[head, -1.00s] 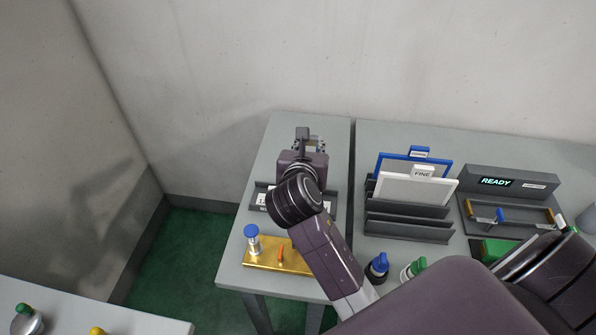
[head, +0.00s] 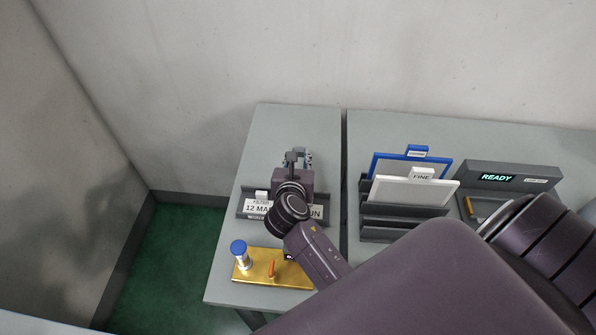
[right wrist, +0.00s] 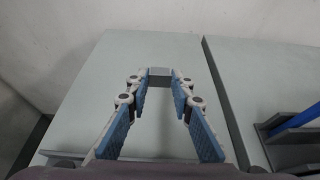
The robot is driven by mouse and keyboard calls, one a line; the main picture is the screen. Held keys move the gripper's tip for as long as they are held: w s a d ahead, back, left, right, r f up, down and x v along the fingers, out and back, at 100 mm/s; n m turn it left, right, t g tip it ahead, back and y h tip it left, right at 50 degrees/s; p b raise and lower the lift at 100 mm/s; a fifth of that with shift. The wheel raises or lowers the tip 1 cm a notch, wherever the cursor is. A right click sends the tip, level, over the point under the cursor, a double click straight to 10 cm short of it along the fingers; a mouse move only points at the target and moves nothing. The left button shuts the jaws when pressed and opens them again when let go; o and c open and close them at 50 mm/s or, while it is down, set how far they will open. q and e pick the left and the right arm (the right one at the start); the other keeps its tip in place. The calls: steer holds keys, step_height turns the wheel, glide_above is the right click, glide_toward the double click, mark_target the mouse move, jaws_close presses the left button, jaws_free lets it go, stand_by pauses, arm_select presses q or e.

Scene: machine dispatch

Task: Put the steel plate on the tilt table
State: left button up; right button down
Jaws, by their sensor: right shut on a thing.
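My right gripper (head: 296,157) is above the narrow grey table, behind a small sign. In the right wrist view its blue-padded fingers (right wrist: 160,78) close at their tips on a small grey block (right wrist: 159,72). Most of this block is hidden in the head view, and I cannot tell whether it is the steel plate or a part of it. I cannot pick out the tilt table for sure. A brass-coloured plate (head: 258,276) with a blue-capped post (head: 239,252) and an orange lever (head: 271,269) lies at the table's front. My left gripper is out of view.
A rack (head: 404,222) holds a white panel marked FINE (head: 412,191) and a blue-framed panel (head: 376,165). A grey unit reading READY (head: 510,171) stands to its right. A narrow gap separates the two tables. The left table's back area (head: 270,130) is clear.

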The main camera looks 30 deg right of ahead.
step_height(320, 180, down, 3)
steer(key=shift+f, duration=0.15)
step_height(320, 180, down, 3)
steer(key=shift+f+b, duration=0.1)
steer(key=shift+b, duration=0.2)
steer(key=shift+f, duration=0.25)
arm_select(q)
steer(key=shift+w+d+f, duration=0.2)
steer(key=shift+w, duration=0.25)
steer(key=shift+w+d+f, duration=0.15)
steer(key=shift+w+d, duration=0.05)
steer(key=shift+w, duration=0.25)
arm_select(e)
steer(key=c, duration=1.7)
jaws_free()
